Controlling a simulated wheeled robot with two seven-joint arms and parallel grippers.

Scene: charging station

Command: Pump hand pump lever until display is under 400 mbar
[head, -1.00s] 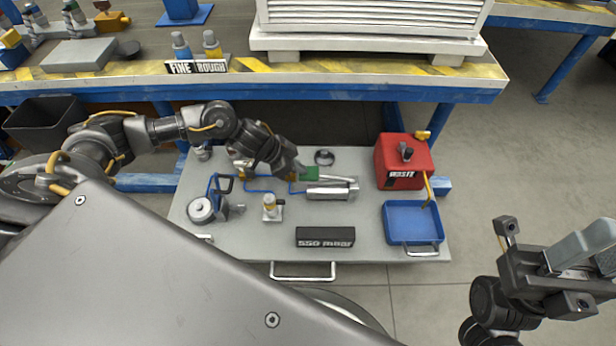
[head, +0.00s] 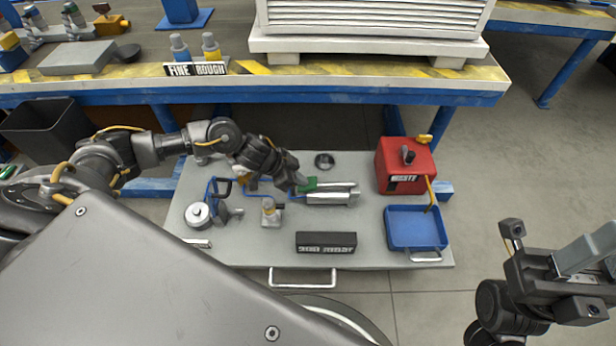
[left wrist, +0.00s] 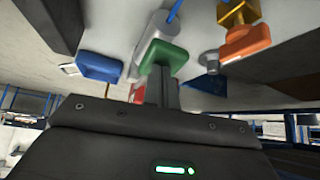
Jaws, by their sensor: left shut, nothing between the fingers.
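The hand pump (head: 333,199) is a silver body on the grey cart, and its lever has a green handle (head: 310,184). My left gripper (head: 301,181) is shut and empty, with its tips at the handle's left end. In the left wrist view the shut fingers (left wrist: 161,85) reach up to the green handle (left wrist: 165,58) and seem to touch it; exact contact is hard to tell. The black display (head: 326,243) shows blurred white text that seems to read 300 mbar. My right gripper (head: 592,258) is at the right edge, away from the cart, with its fingers apart.
The grey cart top (head: 375,250) also holds a red waste canister (head: 405,168), a blue tray (head: 415,230), a round gauge-like part (head: 198,215) and a yellow-banded valve (head: 269,213). The workbench edge (head: 350,90) runs behind. Floor is clear to the right.

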